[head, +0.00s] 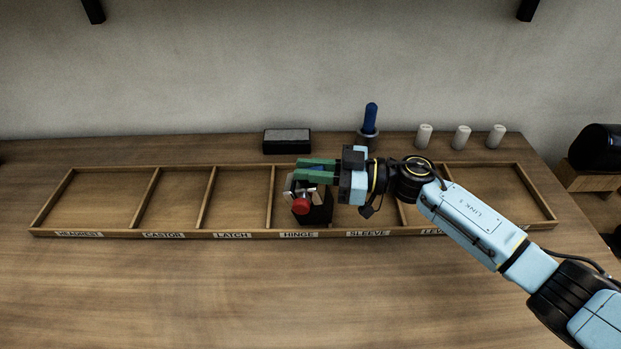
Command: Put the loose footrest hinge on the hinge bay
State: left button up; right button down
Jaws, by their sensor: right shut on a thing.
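A dark hinge-like part (318,212) with a red round end (301,206) and a small metal piece hangs at the fingers of my right gripper (314,170). The gripper comes in from the right, its green fingers shut on this part. The part appears over the right side of the bay labelled HINGE (281,216), near the SLEEVE bay. I cannot tell whether it touches the tray floor, and the fingers hide its top. My left gripper is not in view.
The long wooden tray (110,233) has several labelled bays; those at the left look empty. Behind it stand a black box with a grey top (287,141), a blue-handled tool in a holder (370,120) and white cylinders (461,137). The front table (200,290) is clear.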

notch_tip(320, 180, up, 9)
jog(key=shift+r+p, duration=0.2)
jog(key=shift+p, duration=0.8)
notch_tip(320, 180, down, 9)
jog(key=shift+a+r+b, duration=0.1)
jog(key=shift+r+b, duration=0.05)
jog(key=shift+b, duration=0.65)
jog(key=shift+f, duration=0.45)
jog(key=shift+f, duration=0.2)
jog(key=c, duration=1.4)
grip_release()
jog(key=shift+f, duration=0.1)
jog(key=shift+o, duration=0.2)
